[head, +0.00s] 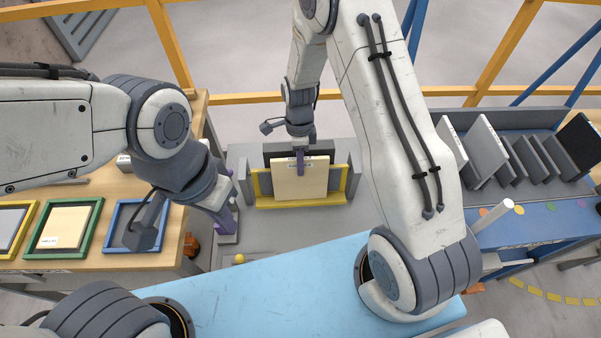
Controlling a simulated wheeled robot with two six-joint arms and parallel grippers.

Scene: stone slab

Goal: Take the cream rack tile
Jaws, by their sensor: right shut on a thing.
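The cream rack tile (302,184) stands nearly upright at the grey rack with yellow bars (345,198), in the middle of the head view. My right gripper (299,168) reaches down from above and is shut on the tile's top edge. The tile's lower edge is close to the front yellow bar; I cannot tell if it touches the rack floor. My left gripper (228,220) hangs left of the rack, beside the wooden table, apart from the tile. Its purple fingers are seen too narrowly to show whether they are open.
The wooden table (160,262) at left bears green, yellow and blue framed trays, one with a cream tile (63,228). At right, a blue bench (535,222) carries a rack of several grey and white slabs (484,148). A yellow rail (240,98) runs behind.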

